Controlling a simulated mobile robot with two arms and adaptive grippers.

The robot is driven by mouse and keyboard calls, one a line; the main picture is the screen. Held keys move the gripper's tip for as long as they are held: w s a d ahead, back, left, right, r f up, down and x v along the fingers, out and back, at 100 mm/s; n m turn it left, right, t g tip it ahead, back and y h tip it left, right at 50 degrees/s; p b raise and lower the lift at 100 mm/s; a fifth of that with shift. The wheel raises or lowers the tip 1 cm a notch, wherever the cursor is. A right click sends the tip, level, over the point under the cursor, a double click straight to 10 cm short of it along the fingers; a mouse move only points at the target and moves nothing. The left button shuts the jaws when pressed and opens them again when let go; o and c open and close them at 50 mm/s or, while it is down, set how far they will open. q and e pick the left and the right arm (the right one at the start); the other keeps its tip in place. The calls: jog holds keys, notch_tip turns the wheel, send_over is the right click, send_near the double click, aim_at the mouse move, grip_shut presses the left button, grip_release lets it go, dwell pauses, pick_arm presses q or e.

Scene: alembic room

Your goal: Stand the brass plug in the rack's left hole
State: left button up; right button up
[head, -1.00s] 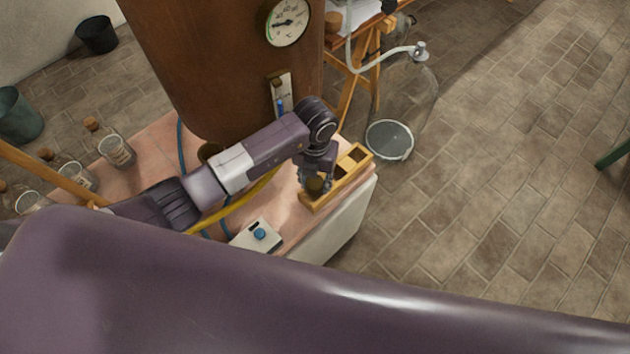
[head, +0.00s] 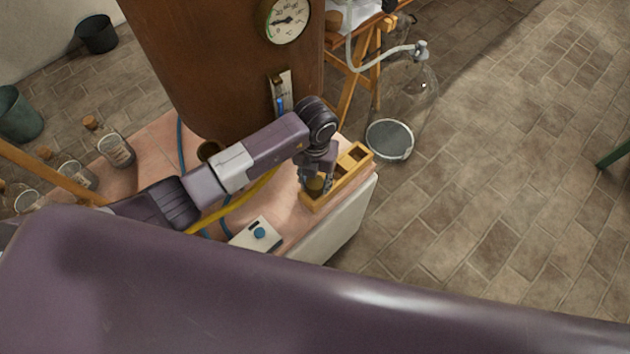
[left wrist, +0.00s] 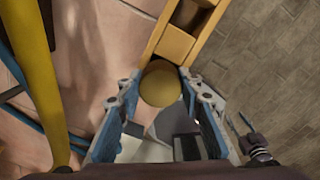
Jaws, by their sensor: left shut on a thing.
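The wooden rack (head: 360,173) lies near the right edge of the pink tiled top, with square openings visible at its far end. It also shows in the left wrist view (left wrist: 176,45). My left gripper (head: 317,180) is at the rack's near end, shut on the brass plug (head: 315,187). In the left wrist view the plug's round top (left wrist: 160,84) sits between the two blue-padded fingers (left wrist: 158,90) and covers the rack's near end. I cannot tell how far the plug is inside a hole.
A large brown boiler with a gauge (head: 288,20) stands behind my arm. A white box with a blue knob (head: 259,234) lies in front of the rack. A yellow hose (head: 232,201) runs below my arm. A glass vessel (head: 389,140) stands on the floor beyond.

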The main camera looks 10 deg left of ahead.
aim_at(315, 182)
pick_arm(q)
jog(key=shift+f+b, duration=0.45)
jog(key=shift+f, duration=0.2)
dwell(1.4)
jog(key=shift+s, duration=0.1)
jog(key=o, duration=1.3)
jog(key=shift+o, duration=0.2)
jog(key=shift+s+f, duration=0.1)
jog(key=shift+w+a+r+p, duration=0.1)
jog(key=shift+w+r+p, duration=0.1)
jog(key=shift+r+p, duration=2.75)
jog(key=shift+r, duration=0.7)
